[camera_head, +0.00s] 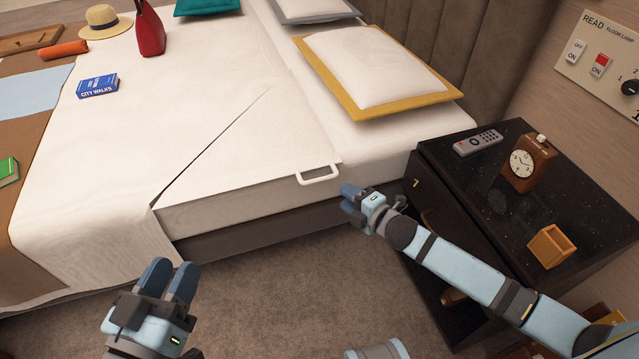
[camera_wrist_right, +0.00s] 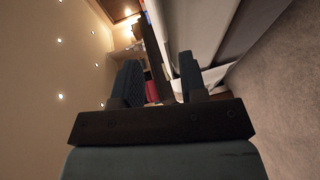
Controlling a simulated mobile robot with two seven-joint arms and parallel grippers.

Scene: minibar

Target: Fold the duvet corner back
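The white duvet (camera_head: 110,180) covers the bed. A dark diagonal slit sets off its near-right corner flap (camera_head: 245,150), which lies flat. A white loop handle (camera_head: 318,177) sticks out from the flap's edge by the bedside. My right gripper (camera_head: 350,203) is just right of and below the handle, apart from it. In the right wrist view (camera_wrist_right: 160,80) its fingers are spread with nothing held between them. My left gripper (camera_head: 172,280) is over the carpet in front of the bed, its fingers slightly apart and empty.
A black nightstand (camera_head: 470,190) on the right holds a remote (camera_head: 478,142), a clock (camera_head: 528,163) and a wooden holder (camera_head: 551,246). A yellow-edged pillow (camera_head: 375,65) lies behind the flap.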

